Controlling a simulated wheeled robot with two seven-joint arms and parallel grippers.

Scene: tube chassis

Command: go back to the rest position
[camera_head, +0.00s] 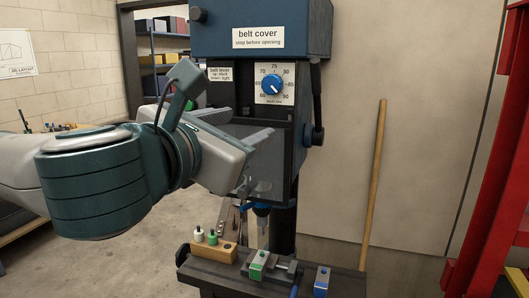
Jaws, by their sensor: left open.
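My left arm comes in from the left, and its gripper (256,160) is in front of the drill press head (310,100). The gripper is open, with its fingers pointing right and nothing visible between them. It covers part of the machine's front, below the dial (272,85). I cannot tell whether it touches the machine. My right gripper is not in view.
Below the gripper, the machine table (340,284) carries a wooden block (213,249) with small bottles, a vise with a green block (259,262) and a blue block (321,280). A wooden pole (374,180) leans on the wall. A red frame (495,170) stands at right.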

